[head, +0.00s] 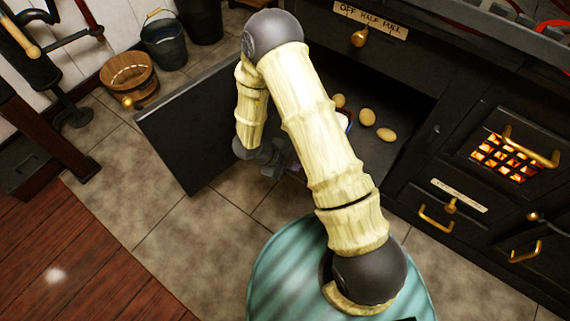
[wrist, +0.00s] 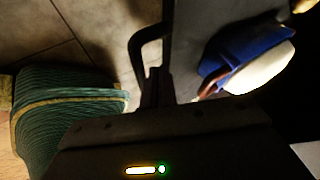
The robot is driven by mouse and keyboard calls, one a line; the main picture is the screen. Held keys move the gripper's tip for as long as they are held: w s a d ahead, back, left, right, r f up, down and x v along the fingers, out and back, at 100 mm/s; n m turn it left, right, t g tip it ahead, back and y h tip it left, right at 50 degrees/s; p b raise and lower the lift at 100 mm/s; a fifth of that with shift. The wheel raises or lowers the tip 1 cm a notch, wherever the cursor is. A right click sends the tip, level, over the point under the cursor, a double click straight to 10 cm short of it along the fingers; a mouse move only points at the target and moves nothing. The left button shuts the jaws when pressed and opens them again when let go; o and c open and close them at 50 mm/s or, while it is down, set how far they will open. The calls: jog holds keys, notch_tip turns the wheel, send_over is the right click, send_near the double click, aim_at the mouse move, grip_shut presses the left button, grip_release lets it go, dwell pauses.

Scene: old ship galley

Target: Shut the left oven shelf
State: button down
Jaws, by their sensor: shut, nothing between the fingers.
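The left oven's black door (head: 190,125) stands wide open on the left in the head view, upright, its flat inner face towards the room. The dark oven compartment (head: 410,100) is open behind my arm. My gripper (head: 285,165) is low in front of the opening, to the right of the door and apart from it. My arm partly hides it. In the wrist view my gripper (wrist: 155,88) is dark, shut and empty.
Several potatoes (head: 386,134) lie in the compartment. A blue and white item (wrist: 250,55) is close to the gripper in the wrist view. A wooden bucket (head: 129,76) and a metal pail (head: 165,43) stand behind the door. Tiled floor (head: 120,190) is clear at left.

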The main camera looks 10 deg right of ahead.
jog(key=shift+d+f, duration=0.35)
jog(key=shift+f, duration=0.05)
jog(key=shift+w, duration=0.15)
